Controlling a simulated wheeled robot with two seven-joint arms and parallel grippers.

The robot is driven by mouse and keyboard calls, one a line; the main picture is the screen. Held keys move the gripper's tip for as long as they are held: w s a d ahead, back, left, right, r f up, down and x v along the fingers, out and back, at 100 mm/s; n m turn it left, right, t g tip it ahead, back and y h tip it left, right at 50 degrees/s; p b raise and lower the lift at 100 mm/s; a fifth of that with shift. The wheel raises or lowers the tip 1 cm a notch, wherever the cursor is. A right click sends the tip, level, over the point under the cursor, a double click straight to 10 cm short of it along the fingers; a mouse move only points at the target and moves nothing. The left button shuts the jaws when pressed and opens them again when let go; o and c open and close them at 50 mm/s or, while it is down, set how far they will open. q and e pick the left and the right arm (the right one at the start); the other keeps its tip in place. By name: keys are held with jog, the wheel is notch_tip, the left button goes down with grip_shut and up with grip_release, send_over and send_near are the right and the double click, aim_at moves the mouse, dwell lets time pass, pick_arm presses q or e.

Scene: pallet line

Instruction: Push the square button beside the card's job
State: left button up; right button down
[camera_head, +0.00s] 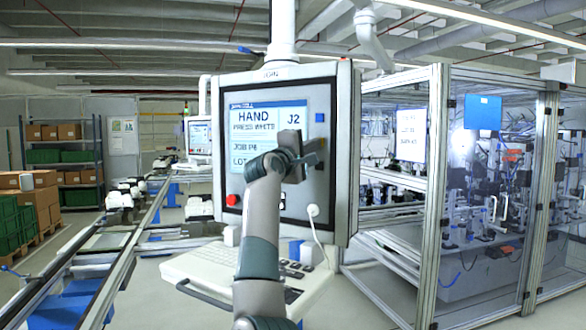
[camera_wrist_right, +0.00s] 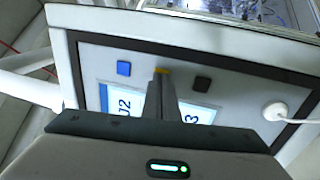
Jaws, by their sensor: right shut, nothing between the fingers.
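The control panel (camera_head: 340,190) has a screen (camera_head: 240,118) reading "HAND PRESS WHITE", with "JOB P8" and a partly hidden "LOT" line below. A blue square button (camera_head: 320,117) sits beside "J2"; it also shows in the right wrist view (camera_wrist_right: 123,68). A black square button (camera_wrist_right: 203,85) is beside a label ending in 3. Between them, a yellow-orange button (camera_wrist_right: 161,71) is mostly hidden behind my fingertips. My right gripper (camera_head: 320,151) is shut and empty before the panel, its fingertips (camera_wrist_right: 162,82) over the yellow-orange button. I cannot tell whether they touch it. My left gripper is out of view.
A red knob (camera_head: 232,199) is low on the panel's left, and a white plug with a cable (camera_head: 313,211) is low on its right. A keyboard shelf (camera_head: 200,275) juts out below. A glazed cage (camera_head: 440,200) with a posted sheet (camera_head: 411,135) stands right.

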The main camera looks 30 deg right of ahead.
jog(key=v, duration=0.1)
jog(key=b+v, duration=0.2)
jog(key=v, duration=0.1)
jog(key=shift+a+r, duration=0.15)
jog(key=shift+r, duration=0.2)
dwell(0.8)
